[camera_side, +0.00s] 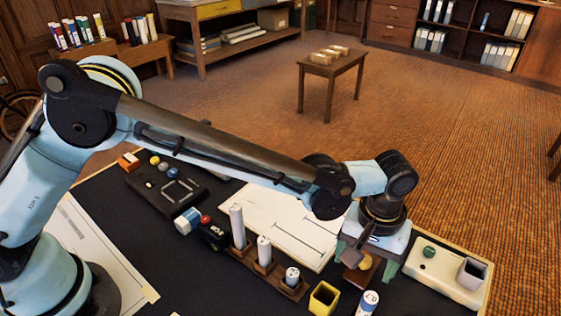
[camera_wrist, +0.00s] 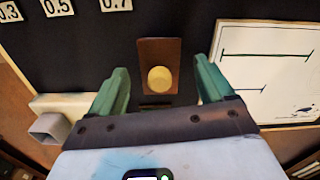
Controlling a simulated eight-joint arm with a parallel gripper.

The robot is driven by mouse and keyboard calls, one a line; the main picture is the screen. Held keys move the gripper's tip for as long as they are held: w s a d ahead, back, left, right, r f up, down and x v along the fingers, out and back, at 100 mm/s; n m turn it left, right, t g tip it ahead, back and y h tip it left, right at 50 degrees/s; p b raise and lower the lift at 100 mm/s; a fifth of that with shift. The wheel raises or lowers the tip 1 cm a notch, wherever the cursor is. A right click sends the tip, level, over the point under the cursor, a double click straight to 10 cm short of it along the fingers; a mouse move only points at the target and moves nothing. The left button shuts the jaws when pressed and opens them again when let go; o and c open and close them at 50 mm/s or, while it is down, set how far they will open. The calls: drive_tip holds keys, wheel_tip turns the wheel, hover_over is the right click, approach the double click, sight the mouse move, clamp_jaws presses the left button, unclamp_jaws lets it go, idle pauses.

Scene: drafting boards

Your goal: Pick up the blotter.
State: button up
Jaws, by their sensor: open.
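The blotter is a brown block with a round yellow knob on top. In the wrist view the blotter (camera_wrist: 159,52) lies on the dark board, with its knob between the green fingers. My gripper (camera_wrist: 161,68) is open and empty, one finger to each side of the blotter, with a gap on both sides. In the side view my gripper (camera_side: 364,258) points down over the blotter (camera_side: 356,277), whose brown body and knob show partly below the jaws. I cannot tell exactly how high the fingertips are above the board.
A rack (camera_side: 268,273) with three white tubes stands to the left, and a yellow square cup (camera_side: 323,297) in front. A white box (camera_side: 440,277) with a grey square cup is at right. A drawing sheet (camera_side: 273,215) lies behind. A white cylinder (camera_side: 368,303) stands nearby.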

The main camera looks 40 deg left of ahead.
sight(366, 259)
drive_tip(key=shift+f, duration=0.25)
drive_tip(key=c, duration=1.2)
wheel_tip(366, 259, up, 10)
drive_tip(key=shift+r, duration=0.1)
drive_tip(key=shift+c, duration=0.2)
